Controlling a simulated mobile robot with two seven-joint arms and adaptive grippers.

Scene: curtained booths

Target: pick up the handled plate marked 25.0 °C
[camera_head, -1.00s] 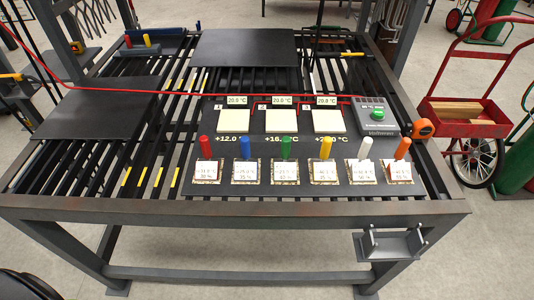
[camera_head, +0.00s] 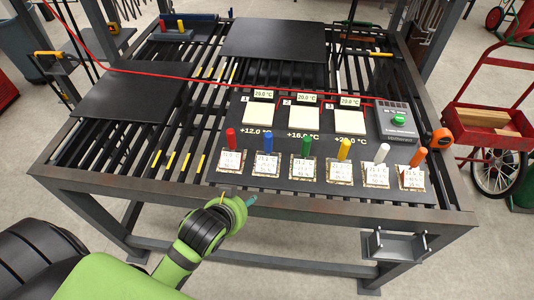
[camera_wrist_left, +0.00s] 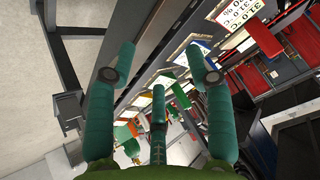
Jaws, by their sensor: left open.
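A row of small square plates with upright coloured handles stands along the front of a dark panel. From left they are red (camera_head: 230,158), blue (camera_head: 267,162), green (camera_head: 306,165), yellow (camera_head: 344,170), white (camera_head: 377,174) and orange (camera_head: 413,177). Their printed labels are too small in the head view to tell which reads 25.0 °C. My left gripper (camera_head: 246,202) is at the table's front edge, below the red and blue plates and apart from them. In the left wrist view its teal fingers (camera_wrist_left: 160,62) are spread and empty. My right gripper is out of view.
Behind the row are three pale square pads (camera_head: 303,118) with 20.0 °C displays and a grey box (camera_head: 397,122) with a green button. A red cable (camera_head: 200,80) crosses the slatted table. Black sheets (camera_head: 130,90) lie left and behind. An orange tape measure (camera_head: 441,140) sits right.

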